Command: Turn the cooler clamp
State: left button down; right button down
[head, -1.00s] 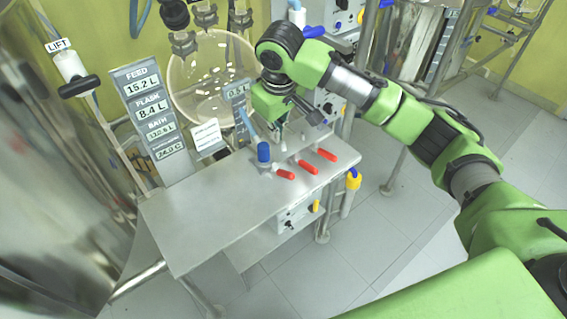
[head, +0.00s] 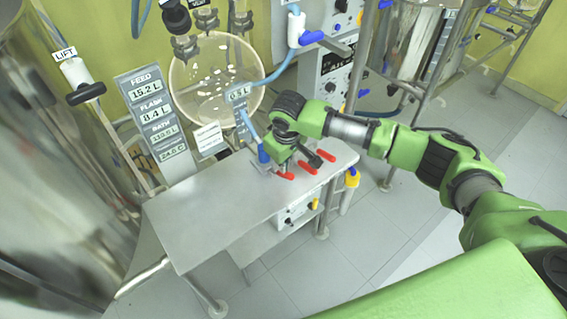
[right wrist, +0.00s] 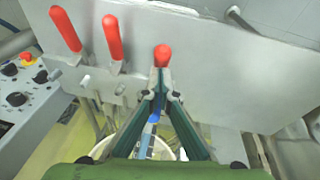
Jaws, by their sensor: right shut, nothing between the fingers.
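Three clamps with red handles stand in a row at the back right of the steel table; I see no label telling which is the cooler clamp. In the head view they are the left red handle (head: 284,176), the middle one (head: 307,168) and the right one (head: 326,156). My right gripper (head: 298,163) is low over the left handle and partly hides the row. In the right wrist view my right gripper (right wrist: 160,92) is shut and empty, its tips at the near end of one red handle (right wrist: 162,56); contact is unclear. My left gripper is out of view.
The steel table (head: 205,210) is bare at its front left. A blue hose fitting (head: 263,153) stands close left of my gripper. A glass vessel (head: 215,80) is behind, with a display panel (head: 152,120) at left. A control box (head: 330,75) stands behind right.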

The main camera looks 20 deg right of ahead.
jog(key=shift+s+d+f+t+p, duration=0.2)
jog(key=shift+s+t+p, duration=0.25)
jog(key=shift+p, duration=0.3)
jog(key=shift+s+f+t+y, duration=0.25)
jog(key=shift+f+y, duration=0.05)
jog(key=shift+s+d+f+t+y+p, duration=0.15)
jog(key=shift+s+f+t+y+p, duration=0.25)
jog(key=shift+t, duration=0.5)
jog(key=shift+w, duration=0.1)
